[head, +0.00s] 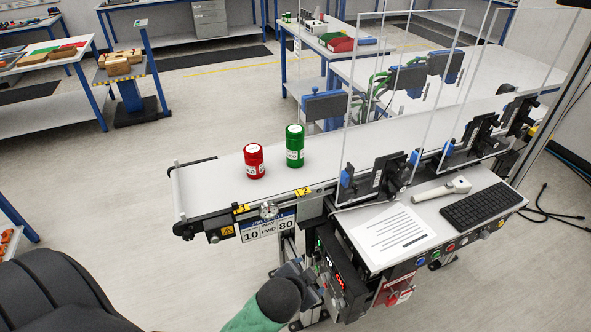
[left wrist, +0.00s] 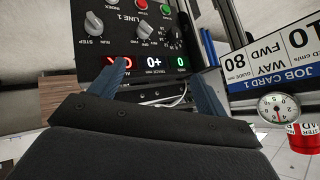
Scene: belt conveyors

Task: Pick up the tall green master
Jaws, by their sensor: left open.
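The tall green master (head: 295,147) is a green cylinder with a white top and a white label. It stands upright on the white conveyor belt (head: 225,178) in the head view. A shorter red cylinder (head: 254,162) stands just left of it, with a small gap between them. My left gripper (left wrist: 150,56) is open and empty in the left wrist view, its two blue-grey fingers apart in front of the control panel (left wrist: 150,28). It is away from the green master, which does not show in that view. My right gripper is not in view.
Clear guard panels (head: 400,90) stand along the belt right of the green master. A dial gauge (head: 268,211) and job card (head: 268,229) are on the belt's near side. A side shelf holds a paper sheet (head: 392,236) and keyboard (head: 483,206). The belt's left end is clear.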

